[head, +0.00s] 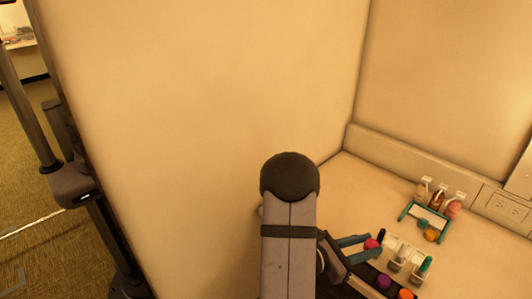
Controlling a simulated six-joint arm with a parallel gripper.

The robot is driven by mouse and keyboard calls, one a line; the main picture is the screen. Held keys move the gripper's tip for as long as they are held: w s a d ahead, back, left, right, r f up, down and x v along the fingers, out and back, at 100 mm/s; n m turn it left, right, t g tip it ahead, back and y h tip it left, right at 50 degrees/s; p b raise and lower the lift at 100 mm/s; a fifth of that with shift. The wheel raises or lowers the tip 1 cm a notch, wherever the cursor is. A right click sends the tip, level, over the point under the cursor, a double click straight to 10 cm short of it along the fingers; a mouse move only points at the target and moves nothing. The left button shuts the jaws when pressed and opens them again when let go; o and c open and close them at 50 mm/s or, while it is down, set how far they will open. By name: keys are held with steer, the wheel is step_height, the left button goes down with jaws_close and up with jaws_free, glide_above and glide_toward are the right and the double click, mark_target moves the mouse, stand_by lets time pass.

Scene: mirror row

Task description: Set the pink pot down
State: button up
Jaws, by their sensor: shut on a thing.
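The pink pot (371,244) is small and round, at the lower right of the head view. My gripper (363,248) has teal fingers and is shut on it, with the pot between the fingertips. Part of the pot is hidden by the fingers. I cannot tell whether the pot touches the surface below or is held just above it.
A dark strip near the bottom edge bears a purple pot (384,282) and an orange pot (406,294). Walls enclose the counter (365,190).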

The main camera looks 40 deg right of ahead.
steer(key=w+a+f+n+t+h+p, duration=0.1)
steer(key=w+a+f+n+t+p, duration=0.15)
steer(key=w+a, duration=0.7)
steer(key=w+a+f+n+t+p, duration=0.1)
steer(key=w+a+n+t, duration=0.15)
steer(key=w+a, duration=0.75)
steer(key=w+a+n+t+y+p, duration=0.1)
steer(key=w+a+n+t, duration=0.1)
steer(key=a+t, duration=0.2)
steer(key=w+a+n+t+y, duration=0.1)
steer(key=w+a+n+t, duration=0.2)
steer(key=a, duration=0.8)
steer(key=w+a+n+t+y+p, duration=0.1)
steer(key=w+a+n+t, duration=0.1)
steer(key=a, duration=0.5)
steer(key=w+t, duration=0.1)
steer(key=t, duration=0.1)
steer(key=shift+a+t+p, duration=0.15)
steer(key=shift+t+p, duration=0.15)
steer(key=shift+f, duration=0.15)
